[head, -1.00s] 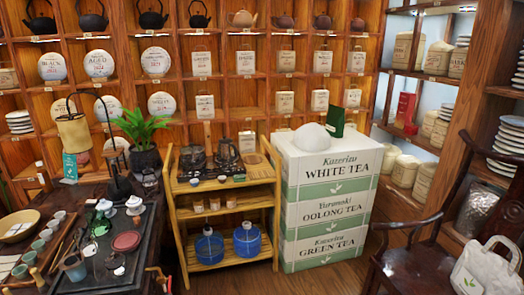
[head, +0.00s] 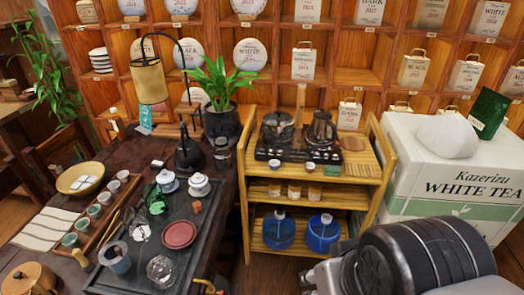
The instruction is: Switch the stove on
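The stove (head: 299,155) is a low black unit on the top shelf of a bamboo cart. A dark pot (head: 277,131) stands on its left part and a dark kettle (head: 320,131) on its right part. Its front edge shows, but the controls are too small to make out, and I cannot tell whether it is on. A thick grey and black part of my arm fills the bottom right, in front of the cart and boxes. My gripper is not in view.
The bamboo cart (head: 247,180) has cups and blue jugs on its lower shelves. A tea table with a dark tray (head: 130,268) stands to its left. A white tea box (head: 398,185) stands close on its right. Shelves line the wall behind.

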